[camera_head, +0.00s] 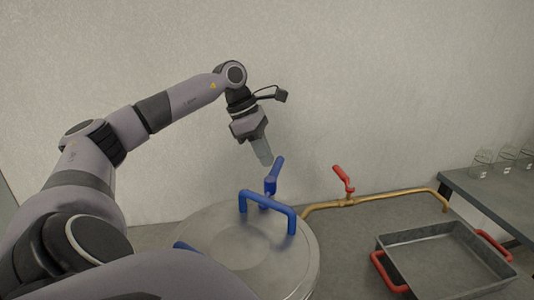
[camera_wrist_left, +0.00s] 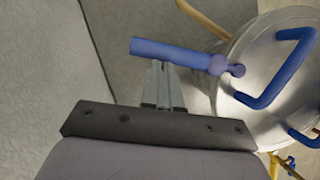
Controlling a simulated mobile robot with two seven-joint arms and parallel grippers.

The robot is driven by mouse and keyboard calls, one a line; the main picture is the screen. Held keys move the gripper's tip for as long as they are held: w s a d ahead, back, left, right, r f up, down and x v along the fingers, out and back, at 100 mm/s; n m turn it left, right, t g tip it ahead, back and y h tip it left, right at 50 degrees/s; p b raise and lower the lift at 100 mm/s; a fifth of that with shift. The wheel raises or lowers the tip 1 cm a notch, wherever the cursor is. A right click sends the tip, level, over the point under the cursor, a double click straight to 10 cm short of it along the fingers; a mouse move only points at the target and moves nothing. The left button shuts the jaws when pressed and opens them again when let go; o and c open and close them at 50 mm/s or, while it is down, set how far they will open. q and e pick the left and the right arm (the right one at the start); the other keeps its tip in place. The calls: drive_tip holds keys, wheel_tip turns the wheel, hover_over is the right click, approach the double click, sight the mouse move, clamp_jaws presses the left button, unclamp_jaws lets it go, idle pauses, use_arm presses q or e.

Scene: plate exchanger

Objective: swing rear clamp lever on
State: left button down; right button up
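The rear clamp lever (camera_head: 275,172) is a blue handle at the back rim of a round metal lid (camera_head: 235,270), pointing up and slightly right in the head view. In the left wrist view the lever (camera_wrist_left: 175,52) extends left from its ball-shaped pivot, across the fingertips. My left gripper (camera_head: 265,160) is just left of the lever's upper end. Its fingers (camera_wrist_left: 160,68) look closed together with nothing between them. Whether they touch the lever is unclear. My right gripper is not in view.
A blue lid handle (camera_head: 268,202) arches over the lid. Another blue lever (camera_head: 182,246) is partly hidden by my arm. A brass pipe with a red valve handle (camera_head: 343,179) runs behind a grey tray (camera_head: 395,238). Glass beakers (camera_head: 482,163) stand on a bench at right.

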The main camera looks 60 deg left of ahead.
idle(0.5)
use_arm(q)
drive_tip(key=p+v, duration=0.1)
drive_tip(key=v, duration=0.6)
